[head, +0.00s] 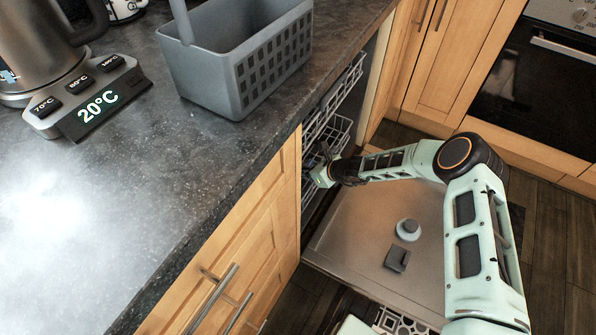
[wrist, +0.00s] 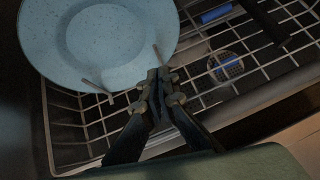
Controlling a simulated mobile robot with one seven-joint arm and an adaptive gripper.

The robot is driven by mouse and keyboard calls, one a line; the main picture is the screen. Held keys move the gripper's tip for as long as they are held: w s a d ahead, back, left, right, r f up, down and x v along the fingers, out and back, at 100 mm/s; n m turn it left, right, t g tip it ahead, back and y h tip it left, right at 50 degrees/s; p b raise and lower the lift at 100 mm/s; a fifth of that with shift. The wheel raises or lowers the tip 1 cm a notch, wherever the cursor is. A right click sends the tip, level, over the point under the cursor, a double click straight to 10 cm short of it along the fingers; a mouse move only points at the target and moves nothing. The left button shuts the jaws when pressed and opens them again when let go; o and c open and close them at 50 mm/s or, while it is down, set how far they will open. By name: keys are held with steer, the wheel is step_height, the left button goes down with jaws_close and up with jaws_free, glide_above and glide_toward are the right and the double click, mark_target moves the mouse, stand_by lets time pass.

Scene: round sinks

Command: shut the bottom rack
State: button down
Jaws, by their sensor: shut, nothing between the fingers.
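The dishwasher door (head: 350,220) is folded down flat. The bottom rack (head: 338,135), a pale wire basket, shows partly inside the dishwasher opening, with much of it hidden by the counter and my gripper. My gripper (head: 326,153) is at the front of this rack, low over the door's inner end. In the wrist view the rack (wrist: 265,68) fills much of the picture, and my gripper (wrist: 160,82) is shut and empty over its near side. Whether the fingers touch the wires I cannot tell.
A pale blue plate (wrist: 105,45) is in the rack, close to the fingertips. Another wire rack (head: 345,92) is above. A grey basket (head: 235,60) and a kettle base (head: 90,95) stand on the counter (head: 150,190). An oven (head: 540,75) is at right.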

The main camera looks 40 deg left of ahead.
steer(key=p+v, duration=0.3)
steer(key=v, duration=0.7)
steer(key=shift+d+p, duration=0.35)
steer(key=shift+p, duration=0.05)
